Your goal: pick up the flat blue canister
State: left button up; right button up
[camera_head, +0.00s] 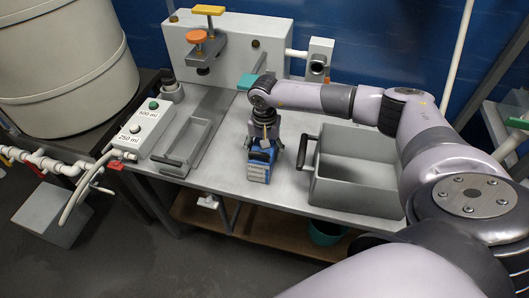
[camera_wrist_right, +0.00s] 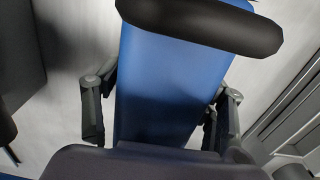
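The flat blue canister (camera_head: 258,171) stands on the grey bench in the head view, left of the grey bin. In the right wrist view the blue canister (camera_wrist_right: 172,65) fills the middle, with a thick black bar across its upper end. My right gripper (camera_head: 263,147) is at the canister from above. In the wrist view its fingers (camera_wrist_right: 160,118) stand on either side of the blue body, spread apart, with narrow gaps seeming to show beside them. The canister's lower part is hidden by the gripper there. My left gripper is not in view.
A grey open bin (camera_head: 355,185) with a black handle stands close on the right. A shallow grey tray (camera_head: 187,142) and a control box (camera_head: 146,128) labelled 500 ml and 250 ml are on the left. A grey apparatus (camera_head: 225,50) with orange and yellow parts stands behind.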

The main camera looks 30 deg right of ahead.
grip_shut()
jog(key=shift+w+r, duration=0.1)
dwell(0.8)
